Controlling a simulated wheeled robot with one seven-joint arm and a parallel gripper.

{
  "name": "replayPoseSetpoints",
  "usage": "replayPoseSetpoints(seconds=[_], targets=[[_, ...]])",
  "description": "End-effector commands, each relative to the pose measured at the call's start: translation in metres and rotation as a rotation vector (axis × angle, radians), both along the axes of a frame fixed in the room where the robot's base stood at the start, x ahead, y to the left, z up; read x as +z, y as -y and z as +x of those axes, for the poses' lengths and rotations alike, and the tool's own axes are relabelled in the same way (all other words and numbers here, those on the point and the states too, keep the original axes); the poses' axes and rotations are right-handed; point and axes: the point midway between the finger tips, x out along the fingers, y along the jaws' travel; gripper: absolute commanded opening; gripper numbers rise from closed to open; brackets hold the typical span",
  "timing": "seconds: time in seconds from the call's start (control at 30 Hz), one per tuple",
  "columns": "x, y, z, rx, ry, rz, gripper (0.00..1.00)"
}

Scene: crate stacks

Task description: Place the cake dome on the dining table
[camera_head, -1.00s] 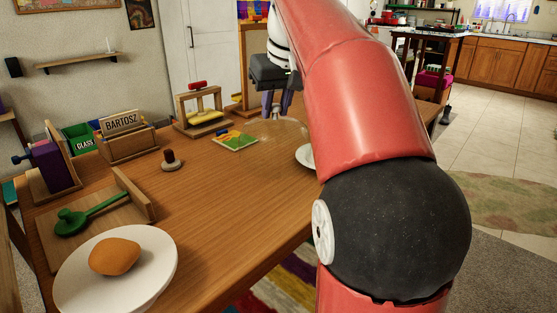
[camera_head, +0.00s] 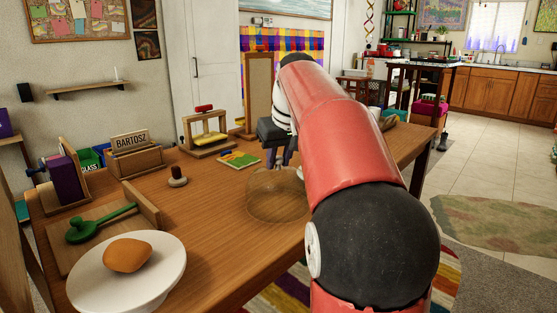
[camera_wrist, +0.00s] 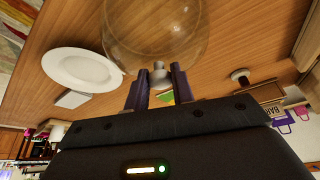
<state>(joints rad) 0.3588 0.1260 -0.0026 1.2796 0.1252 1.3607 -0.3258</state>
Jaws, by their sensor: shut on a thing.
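The cake dome (camera_head: 277,200) is a clear, see-through cover with a small knob (camera_wrist: 158,74). It is upright at the dining table (camera_head: 215,235), over bare wood; whether its rim touches the wood or hovers just above is hard to tell. My gripper (camera_head: 278,160) is above it, with its purple fingers pointing down. In the wrist view, the fingers (camera_wrist: 157,84) are shut on the knob, and the clear dome (camera_wrist: 155,30) spreads out beyond them. My red arm hides part of the table to the right.
A white plate (camera_wrist: 82,68) lies beside the dome. A white dish (camera_head: 165,270) with a bun (camera_head: 128,254) stands at the front left. A colourful booklet (camera_head: 239,160), a dark stamp (camera_head: 177,175) and a name-plate box (camera_head: 137,160) stand farther back. The table's middle left is clear.

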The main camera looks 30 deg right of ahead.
Motion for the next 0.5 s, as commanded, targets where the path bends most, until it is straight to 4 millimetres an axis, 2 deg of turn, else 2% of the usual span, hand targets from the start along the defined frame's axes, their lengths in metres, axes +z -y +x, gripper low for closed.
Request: replayPoseSetpoints(seconds=[0.07,0.1,0.23,0.5], targets=[[-0.003,-0.0001,0.0,0.0,0.001,0.0,0.0],[-0.002,-0.0001,0.0,0.0,0.0,0.0,0.29],[-0.002,-0.0001,0.0,0.0,0.0,0.0,0.46],[0.0008,-0.0001,0.0,0.0,0.0,0.0,0.46]])
